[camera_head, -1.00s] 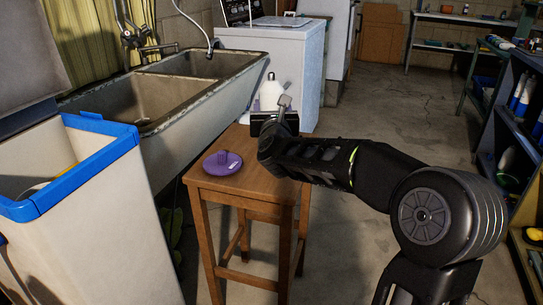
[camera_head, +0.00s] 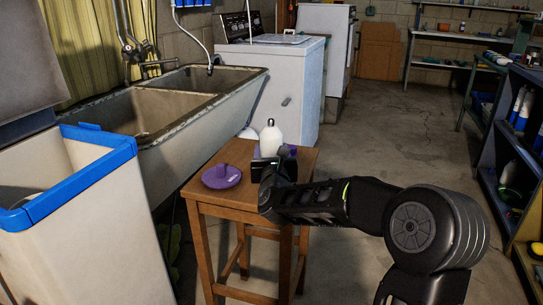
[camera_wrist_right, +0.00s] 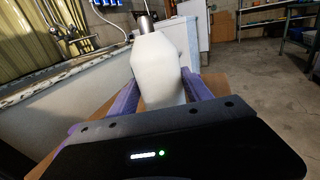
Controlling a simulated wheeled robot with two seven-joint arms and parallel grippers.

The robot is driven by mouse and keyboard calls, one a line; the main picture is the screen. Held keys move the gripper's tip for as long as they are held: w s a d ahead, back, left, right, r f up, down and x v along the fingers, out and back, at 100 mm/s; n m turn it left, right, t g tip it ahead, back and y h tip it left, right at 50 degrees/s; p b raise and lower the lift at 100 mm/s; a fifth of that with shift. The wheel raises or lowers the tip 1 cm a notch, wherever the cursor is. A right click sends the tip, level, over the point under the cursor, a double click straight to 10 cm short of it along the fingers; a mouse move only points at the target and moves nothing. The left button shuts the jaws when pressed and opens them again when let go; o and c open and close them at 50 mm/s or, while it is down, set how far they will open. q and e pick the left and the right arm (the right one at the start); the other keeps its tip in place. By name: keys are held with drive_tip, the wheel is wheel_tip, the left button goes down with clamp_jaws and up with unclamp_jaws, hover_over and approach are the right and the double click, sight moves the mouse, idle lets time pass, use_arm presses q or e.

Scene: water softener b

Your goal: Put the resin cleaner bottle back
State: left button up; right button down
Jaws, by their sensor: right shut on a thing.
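A white bottle (camera_head: 270,138) with a grey-tipped top is at the back of the wooden stool (camera_head: 215,198). My right gripper (camera_head: 272,160) is shut on it. In the right wrist view the bottle (camera_wrist_right: 158,70) is upright or nearly so between the two purple fingers (camera_wrist_right: 158,95). Its label side and lower end are hidden, so I cannot tell whether its base touches the stool. A purple round lid (camera_head: 222,177) with a knob lies on the stool, left of my gripper and apart from it. My left gripper is not in view.
A white bin with a blue rim (camera_head: 108,167) stands at the left. A double concrete sink (camera_head: 160,140) and a white machine (camera_head: 300,85) are behind the stool. A rounded white thing (camera_head: 248,133) shows behind the bottle. Shelves (camera_head: 500,150) line the right; the floor between is clear.

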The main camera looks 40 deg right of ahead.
drive_tip(key=shift+f, duration=0.2)
drive_tip(key=shift+f, duration=0.1)
drive_tip(key=shift+c, duration=2.3)
unclamp_jaws()
drive_tip(key=v, duration=1.2)
drive_tip(key=shift+s+d+p, duration=0.1)
drive_tip(key=shift+p, duration=0.2)
